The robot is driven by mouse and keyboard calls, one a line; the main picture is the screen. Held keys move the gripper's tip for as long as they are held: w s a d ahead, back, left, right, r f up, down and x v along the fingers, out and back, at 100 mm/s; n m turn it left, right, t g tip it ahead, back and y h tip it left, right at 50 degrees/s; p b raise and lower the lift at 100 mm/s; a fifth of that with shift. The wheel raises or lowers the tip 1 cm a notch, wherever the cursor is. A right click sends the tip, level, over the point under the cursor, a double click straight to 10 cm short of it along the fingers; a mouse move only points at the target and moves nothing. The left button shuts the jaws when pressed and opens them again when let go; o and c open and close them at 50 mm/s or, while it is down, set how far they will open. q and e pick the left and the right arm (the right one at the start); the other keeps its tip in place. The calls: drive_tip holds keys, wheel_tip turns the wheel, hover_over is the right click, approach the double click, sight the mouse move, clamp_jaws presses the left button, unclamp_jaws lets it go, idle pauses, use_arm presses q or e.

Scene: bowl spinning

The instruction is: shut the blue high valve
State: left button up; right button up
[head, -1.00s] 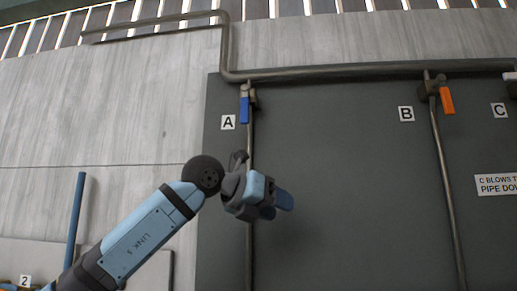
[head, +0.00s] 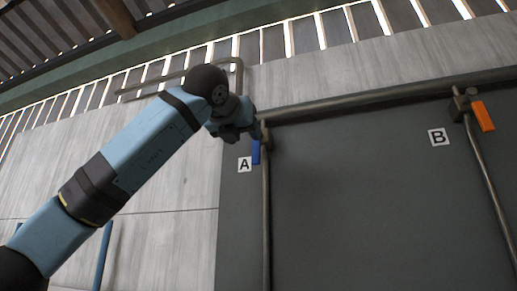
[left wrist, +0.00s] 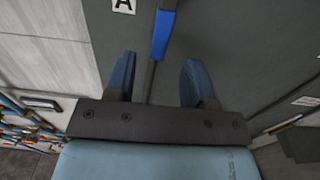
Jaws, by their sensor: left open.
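The blue high valve's lever (head: 256,152) hangs down along the vertical pipe beside label A. Its top is partly hidden behind my left gripper (head: 236,122), which is up near the pipe corner in the head view. In the left wrist view the blue lever (left wrist: 162,36) shows past the fingertips, roughly in line with the gap between them. The left gripper (left wrist: 157,73) is open, with one finger on each side of that line and nothing between them but the background pipe. Contact with the lever cannot be seen. My right gripper is in neither view.
An orange valve lever (head: 483,116) hangs beside label B (head: 439,137) at the right. A horizontal pipe (head: 380,98) runs along the top of the dark panel (head: 370,200). A blue upright bar (head: 103,256) stands at lower left.

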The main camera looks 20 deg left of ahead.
sight(255, 147)
use_arm(q)
drive_tip(key=w+p, duration=0.1)
drive_tip(key=w, duration=0.2)
drive_tip(key=w+p, duration=0.1)
drive_tip(key=w, duration=0.2)
drive_tip(key=w+p, duration=0.1)
drive_tip(key=w, duration=0.2)
drive_tip(key=shift+w+d+r, duration=0.1)
drive_tip(key=shift+w+d, duration=0.1)
drive_tip(key=shift+d, duration=0.1)
drive_tip(key=shift+w, duration=0.35)
drive_tip(key=shift+c, duration=0.2)
clamp_jaws()
